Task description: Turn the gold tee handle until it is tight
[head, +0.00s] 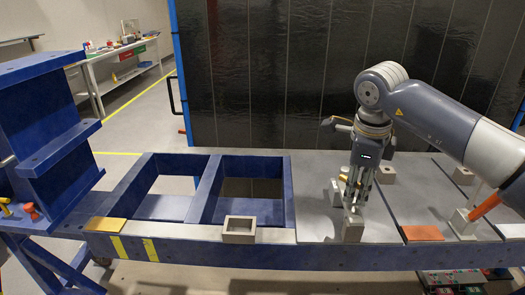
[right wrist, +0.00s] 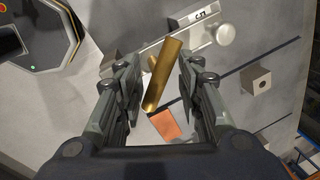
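The gold tee handle (right wrist: 163,75) is a smooth gold bar in the right wrist view. It lies slightly tilted between the two fingers of my right gripper (right wrist: 160,88), with a gap visible on each side. The right gripper is open and does not appear to touch the bar. In the head view my right gripper (head: 357,190) points down over the grey plate of the bench. Only a small gold part of the handle (head: 345,173) shows there, largely hidden by the fingers. My left gripper is in neither view.
Small grey blocks stand on the plate, one in front of the gripper (head: 353,228) and one behind it (head: 386,175). An orange pad (head: 422,233) lies to the right. A blue frame (head: 205,190) with open bays is on the left. A dark panel (head: 300,75) stands behind.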

